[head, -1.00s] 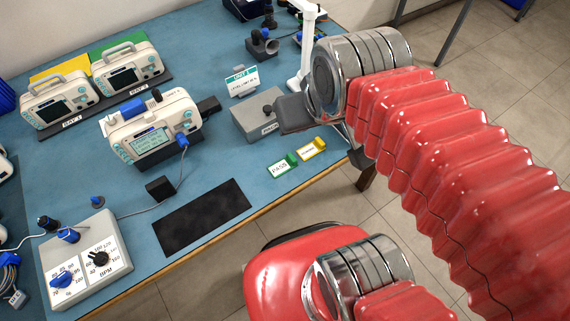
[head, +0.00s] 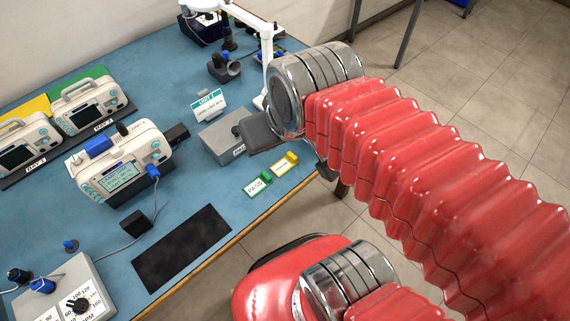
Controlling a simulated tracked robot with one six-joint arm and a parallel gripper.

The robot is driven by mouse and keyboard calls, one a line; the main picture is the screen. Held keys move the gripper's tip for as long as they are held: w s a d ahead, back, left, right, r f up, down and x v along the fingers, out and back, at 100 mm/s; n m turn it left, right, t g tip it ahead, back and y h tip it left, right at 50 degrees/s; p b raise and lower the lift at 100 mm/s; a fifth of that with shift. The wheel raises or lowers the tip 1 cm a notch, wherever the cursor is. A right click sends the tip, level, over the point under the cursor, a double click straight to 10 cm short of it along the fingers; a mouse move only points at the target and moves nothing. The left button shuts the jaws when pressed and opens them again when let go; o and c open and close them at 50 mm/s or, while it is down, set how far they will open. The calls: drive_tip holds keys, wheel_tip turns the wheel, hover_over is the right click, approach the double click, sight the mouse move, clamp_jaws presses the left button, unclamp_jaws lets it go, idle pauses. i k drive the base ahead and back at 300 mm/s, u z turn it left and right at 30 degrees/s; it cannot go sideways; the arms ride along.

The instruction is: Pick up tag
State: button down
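A green-edged white tag (head: 257,185) reading PASS lies on the blue table near its front edge. A yellow-edged tag (head: 285,164) lies just to its right and a little farther back; its print is too small to read. My arm comes in from the right, and its silver joint stands above and right of the tags. A dark grey flat part (head: 262,133), which looks like part of my gripper (head: 264,134), shows below that joint beside a grey box. It is apart from both tags. The fingertips cannot be made out, and nothing held is visible.
A monitor (head: 122,163) with a cable is at left. A black mat (head: 182,248) lies in front. A white stand (head: 267,65) rises behind my arm.

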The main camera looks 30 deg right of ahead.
sight(283, 166)
drive_tip(key=k, duration=1.3)
drive_tip(key=u, duration=0.55)
drive_tip(key=i, duration=1)
drive_tip(key=z, duration=0.1)
